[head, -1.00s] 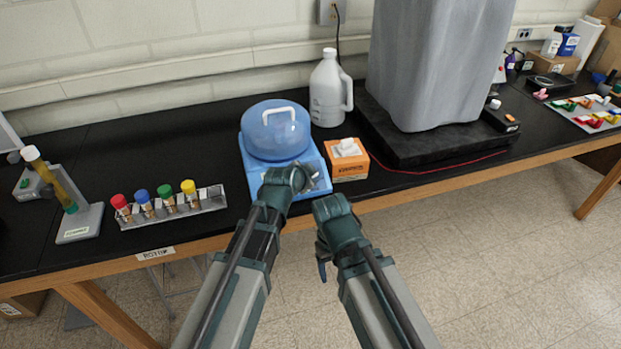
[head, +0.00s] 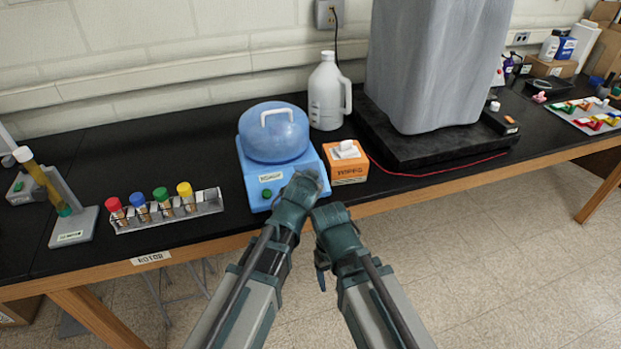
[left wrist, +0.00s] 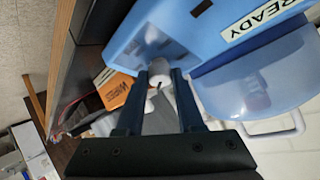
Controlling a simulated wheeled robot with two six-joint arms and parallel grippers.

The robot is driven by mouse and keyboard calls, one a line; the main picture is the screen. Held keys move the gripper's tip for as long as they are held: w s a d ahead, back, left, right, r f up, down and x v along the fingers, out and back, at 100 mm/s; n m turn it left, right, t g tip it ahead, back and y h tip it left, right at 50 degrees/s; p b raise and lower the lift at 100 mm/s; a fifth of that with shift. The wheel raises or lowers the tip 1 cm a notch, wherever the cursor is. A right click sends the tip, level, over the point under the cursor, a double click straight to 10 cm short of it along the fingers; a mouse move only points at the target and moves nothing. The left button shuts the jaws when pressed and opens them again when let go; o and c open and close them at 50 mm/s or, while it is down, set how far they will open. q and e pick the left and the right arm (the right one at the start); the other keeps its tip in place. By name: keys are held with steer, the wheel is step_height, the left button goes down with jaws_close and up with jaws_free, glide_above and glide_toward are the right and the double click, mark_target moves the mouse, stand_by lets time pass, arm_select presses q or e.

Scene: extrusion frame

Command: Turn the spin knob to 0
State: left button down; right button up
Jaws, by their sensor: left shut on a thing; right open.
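The blue centrifuge (head: 255,188), with a domed lid (head: 273,137) and a READY label, stands on the black bench. The knob's scale and setting are too small to read. In the head view my left gripper (head: 305,183) is at the panel's right front corner and hides the knob. My right gripper (head: 321,276) is open and empty, in front of the bench edge.
An orange wipes box (head: 347,166) stands close to the centrifuge's right side. A white jug (head: 326,95) is behind it. A rack (head: 178,214) of colour-capped tubes is at left.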

arm_select(q)
steer(key=c, duration=0.5)
jaws_free()
steer(key=shift+c, duration=0.2)
